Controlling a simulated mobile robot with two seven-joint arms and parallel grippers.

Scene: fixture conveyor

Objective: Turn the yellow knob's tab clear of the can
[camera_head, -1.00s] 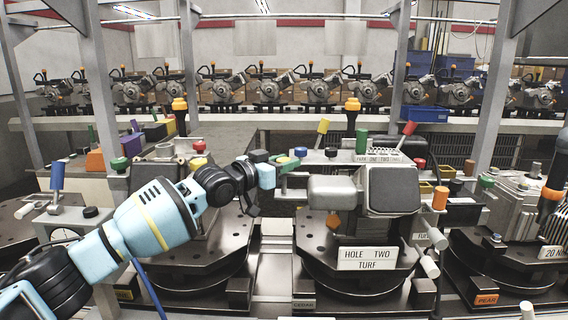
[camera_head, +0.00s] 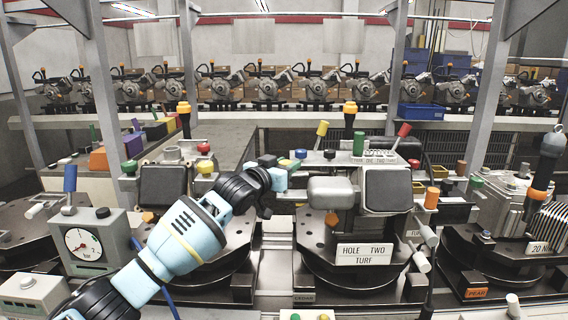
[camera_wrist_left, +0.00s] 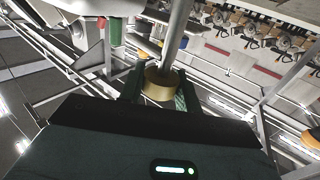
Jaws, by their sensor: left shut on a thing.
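My left gripper (camera_head: 283,173) reaches in from the left to the small parts beside the grey rounded housing (camera_head: 333,192). A small yellow piece (camera_head: 288,164) shows at its fingertips, below a blue cap. In the left wrist view the gripper (camera_wrist_left: 160,88) is shut on a brass-yellow round knob (camera_wrist_left: 159,84), one greenish finger on each side. A grey rod (camera_wrist_left: 178,35) rises behind the knob. The knob's tab cannot be made out, and I cannot tell which thing is the can. My right gripper is not in view.
Close by are a green cylinder (camera_head: 359,143) and a yellow tilted handle (camera_head: 322,128). A gauge box (camera_head: 95,240) stands at the left. A walkway gap lies behind the gripper.

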